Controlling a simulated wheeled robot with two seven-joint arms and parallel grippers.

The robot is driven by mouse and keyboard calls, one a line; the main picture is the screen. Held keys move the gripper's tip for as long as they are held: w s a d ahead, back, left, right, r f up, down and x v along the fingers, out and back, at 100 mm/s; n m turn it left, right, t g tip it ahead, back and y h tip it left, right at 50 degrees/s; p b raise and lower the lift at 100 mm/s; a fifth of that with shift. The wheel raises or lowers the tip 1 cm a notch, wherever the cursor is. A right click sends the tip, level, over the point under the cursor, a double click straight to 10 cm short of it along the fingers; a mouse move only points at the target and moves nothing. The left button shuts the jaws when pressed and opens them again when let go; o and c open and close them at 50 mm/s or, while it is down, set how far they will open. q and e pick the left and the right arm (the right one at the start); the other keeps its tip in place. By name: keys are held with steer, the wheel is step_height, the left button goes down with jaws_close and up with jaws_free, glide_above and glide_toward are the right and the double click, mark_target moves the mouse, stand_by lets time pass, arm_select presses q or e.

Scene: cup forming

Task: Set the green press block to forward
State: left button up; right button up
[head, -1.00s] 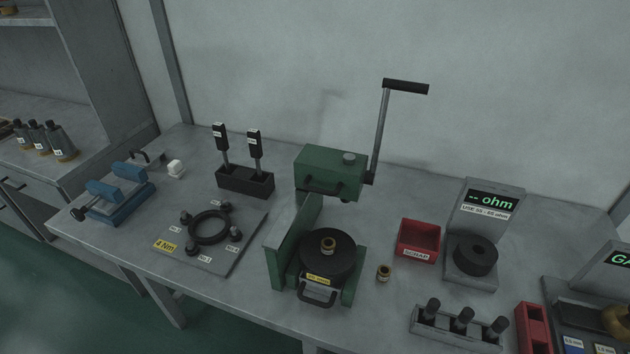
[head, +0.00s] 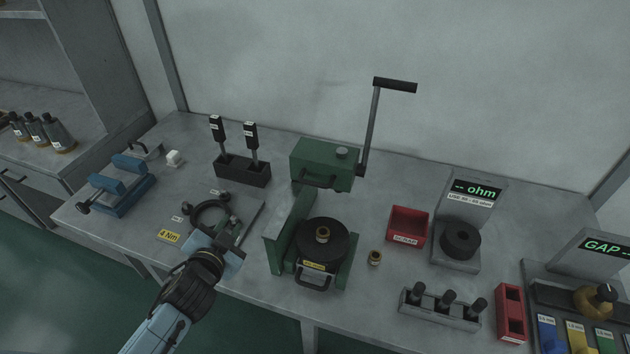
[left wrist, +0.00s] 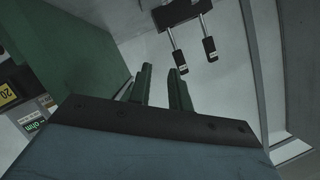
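The green press block (head: 322,165) is a box with a front handle (head: 318,181) and a tall black-gripped lever (head: 371,125) on its right. It stands toward the back of the press, behind the round black die (head: 322,242) with a brass ring on it. My left gripper (head: 228,238) is in front of and left of the press, over the torque plate. In the left wrist view its two fingers (left wrist: 163,84) are apart with nothing between them. A large green surface (left wrist: 75,45), seemingly part of the press, fills the upper left there. My right gripper is out of view.
A green side wall (head: 290,232) flanks the die on its left. The torque plate (head: 250,215) and black tool holder (head: 242,171) lie left of the press. A brass ring (head: 375,258) and red scrap bin (head: 408,228) stand to its right.

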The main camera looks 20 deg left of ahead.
arm_select(q)
steer(key=w+d+r+m+t+h, duration=0.3)
steer(key=w+r+m+t+h, duration=0.15)
steer(key=r+m+h, duration=0.35)
steer(key=m+g+h+p, duration=0.2)
steer(key=m+g+h, duration=0.55)
steer(key=m, duration=0.45)
glide_toward(312, 185)
steer(key=shift+y, duration=0.45)
steer(key=x, duration=1)
steer(key=shift+w+d+r, duration=0.15)
steer(key=shift+d+r, duration=0.1)
steer(key=shift+d, duration=0.15)
jaws_close()
